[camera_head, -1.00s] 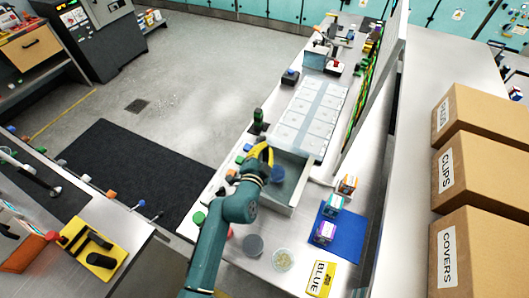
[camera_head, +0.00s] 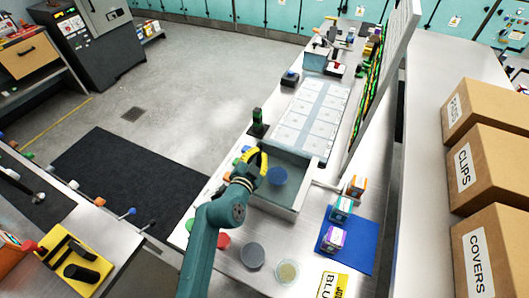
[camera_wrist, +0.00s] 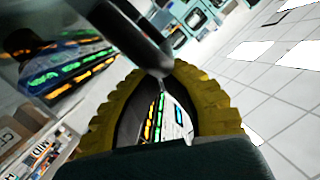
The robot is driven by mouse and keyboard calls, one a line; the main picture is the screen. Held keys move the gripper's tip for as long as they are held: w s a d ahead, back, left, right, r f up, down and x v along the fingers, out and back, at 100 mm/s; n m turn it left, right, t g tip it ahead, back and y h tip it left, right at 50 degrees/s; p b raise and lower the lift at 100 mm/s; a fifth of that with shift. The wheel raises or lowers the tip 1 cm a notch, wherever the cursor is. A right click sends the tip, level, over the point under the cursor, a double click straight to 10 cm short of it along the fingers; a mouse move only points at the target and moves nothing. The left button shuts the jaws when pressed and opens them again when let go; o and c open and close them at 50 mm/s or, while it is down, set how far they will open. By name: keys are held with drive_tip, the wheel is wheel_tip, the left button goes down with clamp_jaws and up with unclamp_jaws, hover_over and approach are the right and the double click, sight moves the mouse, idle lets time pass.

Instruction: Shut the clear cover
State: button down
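A grey open-topped tray-like box (camera_head: 312,190) stands on the long bench, with a round blue thing (camera_head: 277,176) inside. I cannot make out a clear cover on it for certain. A see-through bluish panel or box (camera_head: 315,61) stands farther up the bench. My gripper (camera_head: 262,154) with yellow fingers is at the box's far left corner; contact is unclear. In the wrist view its ribbed fingers (camera_wrist: 165,72) come together at the tips. A dark bar (camera_wrist: 130,36) crosses at the tips; I cannot tell whether they grip it.
A pale panelled mat (camera_head: 310,110) lies beyond the box. Small cartons stand on and beside a blue mat (camera_head: 358,256) at right. A grey disc (camera_head: 252,256) and round dish (camera_head: 287,272) lie in front. An upright board (camera_head: 385,75) edges the bench.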

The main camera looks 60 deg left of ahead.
drive_tip(key=d+r+p, duration=0.3)
drive_tip(key=r+p, duration=0.1)
drive_tip(key=shift+d, duration=0.3)
drive_tip(key=v, duration=0.7)
drive_tip(key=shift+s+d, duration=0.2)
drive_tip(key=shift+s, duration=0.1)
